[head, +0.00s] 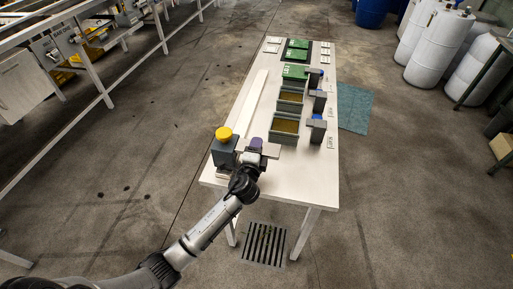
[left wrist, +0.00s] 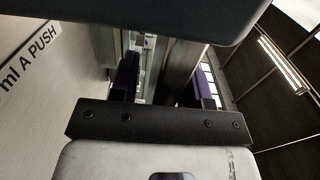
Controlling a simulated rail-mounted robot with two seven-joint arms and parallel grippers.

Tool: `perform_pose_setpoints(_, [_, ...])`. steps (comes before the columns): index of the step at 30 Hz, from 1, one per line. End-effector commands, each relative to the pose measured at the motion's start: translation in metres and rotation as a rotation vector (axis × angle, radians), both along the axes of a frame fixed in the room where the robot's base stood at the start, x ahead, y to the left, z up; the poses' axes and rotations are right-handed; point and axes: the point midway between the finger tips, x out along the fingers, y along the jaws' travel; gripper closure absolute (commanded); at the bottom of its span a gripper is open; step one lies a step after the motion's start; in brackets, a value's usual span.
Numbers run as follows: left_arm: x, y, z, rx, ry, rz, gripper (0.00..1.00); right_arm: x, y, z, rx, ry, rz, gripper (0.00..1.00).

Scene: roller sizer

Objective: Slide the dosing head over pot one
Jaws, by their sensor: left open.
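The dosing head, as I take it, is a dark grey block (head: 223,153) with a yellow push knob (head: 223,134), at the near left corner of the table. My left gripper (head: 256,146) is open just right of it, with purple finger pads. In the left wrist view the fingers (left wrist: 165,88) stand apart, with a dark upright piece (left wrist: 182,68) between or behind them; contact cannot be told. Which is pot one cannot be read. My right gripper is not in view.
A long pale strip (head: 257,95) lies left of the pots on the white table (head: 232,112). Dark stands (head: 317,130) with blue parts stand right of the pots. Green items (head: 297,48) lie at the far end. White drums (head: 437,48) stand at the right.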

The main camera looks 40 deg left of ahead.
Motion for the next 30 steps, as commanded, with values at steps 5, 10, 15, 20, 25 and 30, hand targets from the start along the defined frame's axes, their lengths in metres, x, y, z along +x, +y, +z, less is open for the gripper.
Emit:
perform_pose_setpoints(5, [-0.0001,0.0,0.0002,0.0,0.0,0.0,0.59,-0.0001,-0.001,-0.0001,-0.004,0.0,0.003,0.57])
perform_pose_setpoints(10, [-0.0002,0.0,0.0002,0.0,0.0,0.0,0.75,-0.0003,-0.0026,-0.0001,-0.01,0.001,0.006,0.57])
perform_pose_setpoints(15, [-0.0003,0.0,0.0001,0.0,0.0,0.0,0.91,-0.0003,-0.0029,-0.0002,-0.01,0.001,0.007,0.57])
perform_pose_setpoints(20, [-0.0003,0.0,-0.0001,0.0,0.0,0.0,1.0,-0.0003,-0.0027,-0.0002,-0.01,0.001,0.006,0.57])
perform_pose_setpoints(25, [-0.0003,0.0,-0.0002,0.001,0.0,0.0,1.0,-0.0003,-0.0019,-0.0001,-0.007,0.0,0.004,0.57])
perform_pose_setpoints(30, [0.0014,0.0084,-0.0005,0.001,0.0,0.01,1.0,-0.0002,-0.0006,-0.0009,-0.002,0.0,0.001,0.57])
